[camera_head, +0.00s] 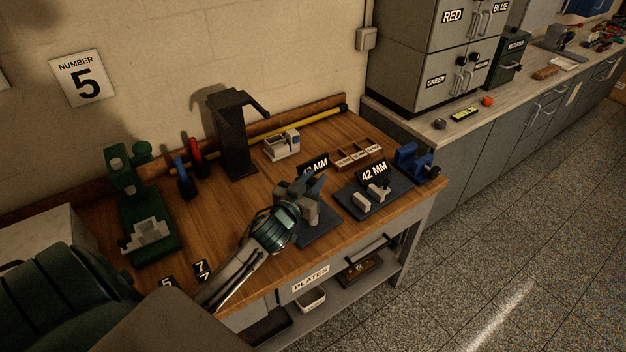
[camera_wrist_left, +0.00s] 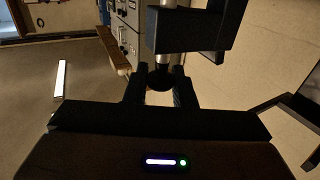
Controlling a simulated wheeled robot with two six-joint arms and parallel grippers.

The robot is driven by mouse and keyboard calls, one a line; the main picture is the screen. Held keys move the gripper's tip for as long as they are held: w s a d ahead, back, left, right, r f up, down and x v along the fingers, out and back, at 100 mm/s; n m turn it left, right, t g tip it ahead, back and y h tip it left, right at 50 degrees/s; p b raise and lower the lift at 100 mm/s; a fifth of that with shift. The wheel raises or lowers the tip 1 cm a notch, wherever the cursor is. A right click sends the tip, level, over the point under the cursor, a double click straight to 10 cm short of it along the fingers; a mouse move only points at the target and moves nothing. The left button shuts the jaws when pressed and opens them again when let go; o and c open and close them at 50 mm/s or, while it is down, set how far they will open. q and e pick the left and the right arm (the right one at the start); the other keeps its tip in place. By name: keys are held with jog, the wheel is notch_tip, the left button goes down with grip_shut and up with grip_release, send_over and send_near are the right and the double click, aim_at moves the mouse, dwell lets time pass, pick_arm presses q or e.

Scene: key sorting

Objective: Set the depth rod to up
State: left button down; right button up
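My left gripper (camera_head: 312,192) reaches over the bench to the left of the two dark fixtures marked 42 MM, and partly hides that fixture (camera_head: 318,232). In the left wrist view, a silver rod (camera_wrist_left: 165,52) with a round black knob (camera_wrist_left: 160,78), which looks like the depth rod, runs along a dark block (camera_wrist_left: 192,28). The fingers of my left gripper, also in this view (camera_wrist_left: 160,88), stand on both sides of the knob, and the knob fills the gap between them. My right gripper is not in view.
The second 42 MM fixture (camera_head: 365,205) stands to the right, with a blue vise (camera_head: 412,162) behind it. A wooden tray (camera_head: 356,152), a black stand (camera_head: 232,140) and a green press (camera_head: 146,215) also stand on the bench (camera_head: 205,225).

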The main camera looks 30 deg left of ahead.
pick_arm(q)
jog(key=shift+r+p, duration=1.2)
jog(key=shift+r, duration=0.5)
jog(key=shift+f, duration=0.1)
jog(key=c, duration=1.3)
grip_release()
